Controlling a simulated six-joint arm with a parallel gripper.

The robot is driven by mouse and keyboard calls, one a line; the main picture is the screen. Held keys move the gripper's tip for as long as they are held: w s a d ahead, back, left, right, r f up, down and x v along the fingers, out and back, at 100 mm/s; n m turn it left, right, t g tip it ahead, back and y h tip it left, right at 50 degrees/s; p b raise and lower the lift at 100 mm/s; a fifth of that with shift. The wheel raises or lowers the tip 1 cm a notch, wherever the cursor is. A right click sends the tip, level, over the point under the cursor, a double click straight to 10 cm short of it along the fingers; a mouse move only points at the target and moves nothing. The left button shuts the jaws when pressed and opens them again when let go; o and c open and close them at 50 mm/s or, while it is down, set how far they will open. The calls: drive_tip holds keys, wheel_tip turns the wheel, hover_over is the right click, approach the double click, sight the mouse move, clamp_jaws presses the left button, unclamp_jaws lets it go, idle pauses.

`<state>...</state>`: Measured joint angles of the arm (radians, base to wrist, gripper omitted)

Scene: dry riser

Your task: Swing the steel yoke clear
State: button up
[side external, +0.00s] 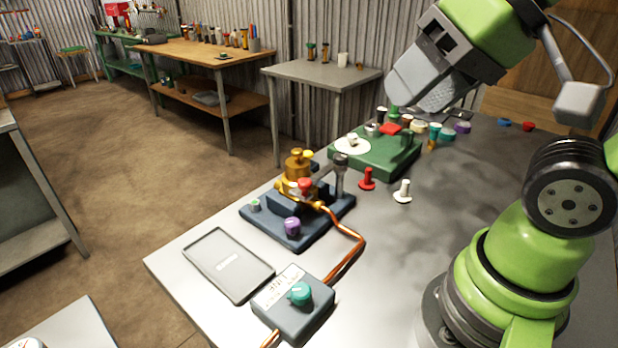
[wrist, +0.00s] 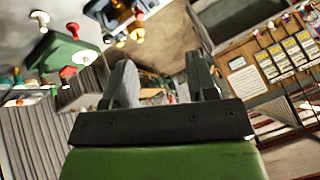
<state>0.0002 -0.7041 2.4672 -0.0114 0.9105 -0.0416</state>
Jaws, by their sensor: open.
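A dark blue base (side external: 283,226) on the grey bench carries a brass valve-like body (side external: 297,168) with a red knob (side external: 304,186). A grey steel post with a dark rounded head (side external: 340,172) stands at its right; I cannot tell whether this is part of the steel yoke. My gripper is open in the wrist view (wrist: 162,78), its two fingers apart with nothing between them. In the side view it hangs above the green base, well away from the brass body. The blue base shows in part at the top of the wrist view (wrist: 122,17).
A green base (side external: 380,158) with a white disc stands behind. A red peg (side external: 367,179) and a white peg (side external: 403,191) stand beside it. A control box (side external: 293,304) with a teal knob, an orange cable (side external: 345,262) and a grey tray (side external: 228,264) lie in front. The bench's right middle is clear.

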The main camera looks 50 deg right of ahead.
drive_tip(key=w+d+f+n+g, duration=0.1)
drive_tip(key=w+n+g, duration=0.2)
drive_tip(key=w+n, duration=0.45)
drive_tip(key=n+g+h, duration=0.2)
drive_tip(key=n+g, duration=0.2)
drive_tip(key=n, duration=0.1)
approach(305, 181)
wheel_tip(305, 181, down, 9)
drive_tip(key=shift+f, duration=0.1)
clamp_jaws()
